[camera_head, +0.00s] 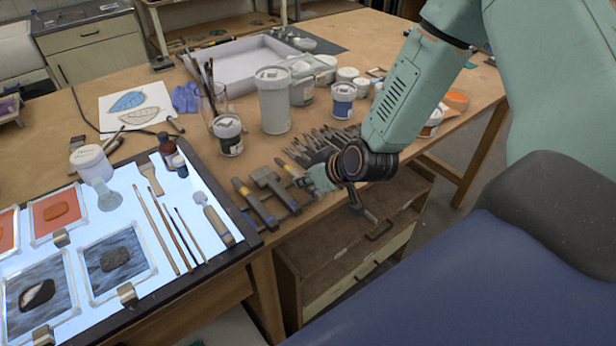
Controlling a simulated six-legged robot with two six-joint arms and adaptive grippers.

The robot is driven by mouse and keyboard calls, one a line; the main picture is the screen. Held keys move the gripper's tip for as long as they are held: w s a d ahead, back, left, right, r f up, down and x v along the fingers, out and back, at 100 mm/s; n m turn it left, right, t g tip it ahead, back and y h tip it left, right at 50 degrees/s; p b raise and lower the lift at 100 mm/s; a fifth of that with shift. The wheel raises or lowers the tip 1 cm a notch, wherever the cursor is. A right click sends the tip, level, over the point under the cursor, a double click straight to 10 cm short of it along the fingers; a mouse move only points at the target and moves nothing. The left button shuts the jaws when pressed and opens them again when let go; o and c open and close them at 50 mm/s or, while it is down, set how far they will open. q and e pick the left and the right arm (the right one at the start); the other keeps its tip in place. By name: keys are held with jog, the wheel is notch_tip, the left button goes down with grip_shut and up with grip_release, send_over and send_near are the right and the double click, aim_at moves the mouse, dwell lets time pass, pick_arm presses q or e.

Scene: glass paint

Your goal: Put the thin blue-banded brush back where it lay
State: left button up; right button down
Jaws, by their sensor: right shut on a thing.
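My right gripper (318,179) is low over the front edge of the wooden table, beside the row of blue-banded tools. Its arm comes in from the upper right. It is shut on a thin thing, mostly hidden by the gripper and hard to make out; I cannot tell its band here. Several flat blue-banded tools (254,203) lie at the table edge just left of the gripper. Thin brushes (172,229) lie side by side on the lit panel (133,197) further left. My left gripper is not in view.
Dark thin tools (318,142) lie close behind the gripper. A tall white container (273,102), a jar of brushes (214,105), small paint pots (342,98) and a white tray (240,66) stand further back.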

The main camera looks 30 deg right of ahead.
jog(key=shift+w+d+f, duration=0.1)
jog(key=shift+f, duration=0.05)
jog(key=shift+s, duration=0.2)
jog(key=shift+w+f, duration=0.1)
jog(key=shift+f, duration=0.05)
jog(key=c, duration=1.5)
grip_release()
jog(key=o, duration=0.4)
jog(key=shift+c, duration=0.2)
